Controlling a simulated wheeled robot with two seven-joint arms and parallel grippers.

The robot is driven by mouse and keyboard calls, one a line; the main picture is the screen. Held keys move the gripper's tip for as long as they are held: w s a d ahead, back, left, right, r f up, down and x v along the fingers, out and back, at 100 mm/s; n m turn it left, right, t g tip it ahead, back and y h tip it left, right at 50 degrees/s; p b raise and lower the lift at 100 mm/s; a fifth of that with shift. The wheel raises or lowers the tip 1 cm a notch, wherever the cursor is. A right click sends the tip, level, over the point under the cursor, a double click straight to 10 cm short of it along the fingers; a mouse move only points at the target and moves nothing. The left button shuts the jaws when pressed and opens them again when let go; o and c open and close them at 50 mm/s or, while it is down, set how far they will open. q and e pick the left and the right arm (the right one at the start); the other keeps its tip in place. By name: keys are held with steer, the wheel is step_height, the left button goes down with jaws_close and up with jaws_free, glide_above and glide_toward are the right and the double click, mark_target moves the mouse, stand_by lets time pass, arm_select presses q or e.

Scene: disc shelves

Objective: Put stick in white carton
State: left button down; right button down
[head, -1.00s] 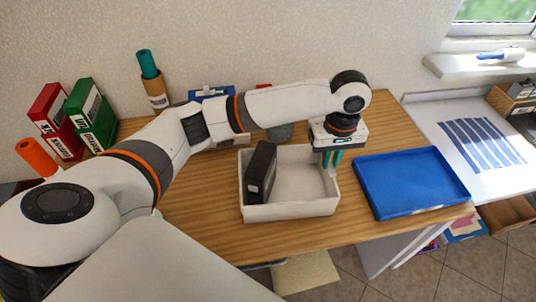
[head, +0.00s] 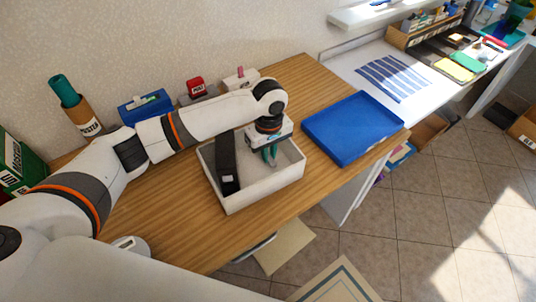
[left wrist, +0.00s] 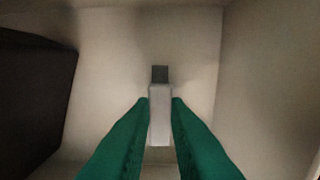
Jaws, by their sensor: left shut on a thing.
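The white carton (head: 262,192) is an open box on the wooden table. My left gripper (head: 270,158) reaches down into its right part with green fingers. In the left wrist view the fingers (left wrist: 160,101) are closed on a small pale stick (left wrist: 160,113) with a dark grey end. The stick is between the fingertips, inside the carton's walls; I cannot tell whether it touches the floor. In the head view the stick is hidden or too small to make out. A dark box (head: 227,160) stands in the carton's left part, apart from the gripper. My right gripper is not in view.
A blue tray (head: 352,128) lies right of the carton. Behind are a blue holder (head: 146,107), a red-topped item (head: 196,88) and a cardboard tube (head: 85,117). Bare wood lies in front of the carton. A white desk (head: 385,75) stands at the right.

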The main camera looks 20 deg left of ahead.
mark_target(269, 156)
arm_select(q)
steer(key=shift+f, duration=0.95)
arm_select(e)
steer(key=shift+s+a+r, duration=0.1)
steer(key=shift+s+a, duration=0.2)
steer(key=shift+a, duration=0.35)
arm_select(q)
steer(key=c, duration=1.4)
jaws_free()
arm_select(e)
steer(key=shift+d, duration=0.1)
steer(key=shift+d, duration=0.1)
arm_select(q)
step_height(269, 156, up, 12)
steer(key=shift+r+b, duration=0.15)
steer(key=shift+b, duration=0.15)
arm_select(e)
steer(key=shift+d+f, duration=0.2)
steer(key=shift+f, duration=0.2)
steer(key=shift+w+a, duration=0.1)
